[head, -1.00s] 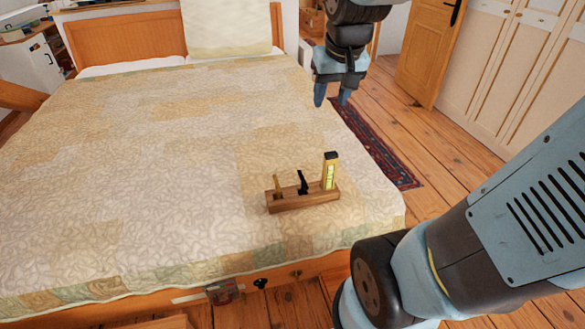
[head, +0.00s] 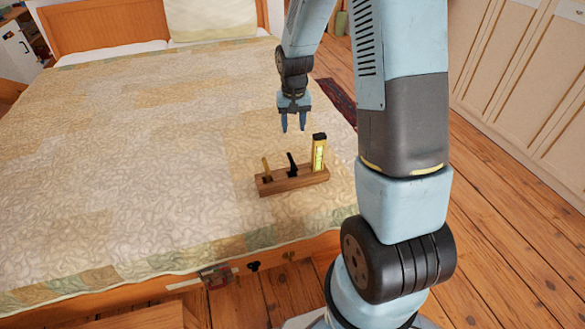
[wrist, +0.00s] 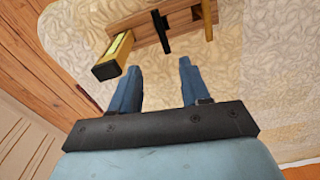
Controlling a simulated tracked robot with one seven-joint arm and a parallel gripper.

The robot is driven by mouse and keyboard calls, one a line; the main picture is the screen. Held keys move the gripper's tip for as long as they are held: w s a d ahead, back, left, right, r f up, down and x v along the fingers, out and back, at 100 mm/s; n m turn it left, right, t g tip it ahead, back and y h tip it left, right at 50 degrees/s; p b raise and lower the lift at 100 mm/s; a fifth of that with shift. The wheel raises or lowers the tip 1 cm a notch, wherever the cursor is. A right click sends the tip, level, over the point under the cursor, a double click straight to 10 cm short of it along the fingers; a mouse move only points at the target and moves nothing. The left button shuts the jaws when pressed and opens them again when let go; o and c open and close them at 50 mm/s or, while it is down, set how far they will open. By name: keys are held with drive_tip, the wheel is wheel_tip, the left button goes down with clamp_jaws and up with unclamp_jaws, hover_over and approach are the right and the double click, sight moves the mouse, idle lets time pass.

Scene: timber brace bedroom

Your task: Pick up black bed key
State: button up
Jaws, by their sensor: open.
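The black bed key (head: 292,165) stands upright in the middle of a wooden block (head: 272,187) on the bed. In the wrist view the bed key (wrist: 161,31) shows beyond the fingertips, roughly in line with the gap between them. My gripper (head: 293,128) is open and empty, above and behind the block in the head view. Its two blue fingers point down and look apart from the key. In the wrist view my gripper (wrist: 160,67) has nothing between its fingers. The key's lower end is hidden in the block.
A yellow tool with a black top (head: 319,153) stands at the block's right end, and a thin wooden-coloured one (head: 266,168) at its left end. The quilted bed (head: 130,170) is otherwise clear around the block. A clamp-like item (head: 216,277) sits at the bed's front rail.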

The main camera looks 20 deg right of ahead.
hover_over(292, 160)
wheel_tip(292, 160, down, 4)
drive_tip(key=shift+f, duration=7.05)
clamp_jaws()
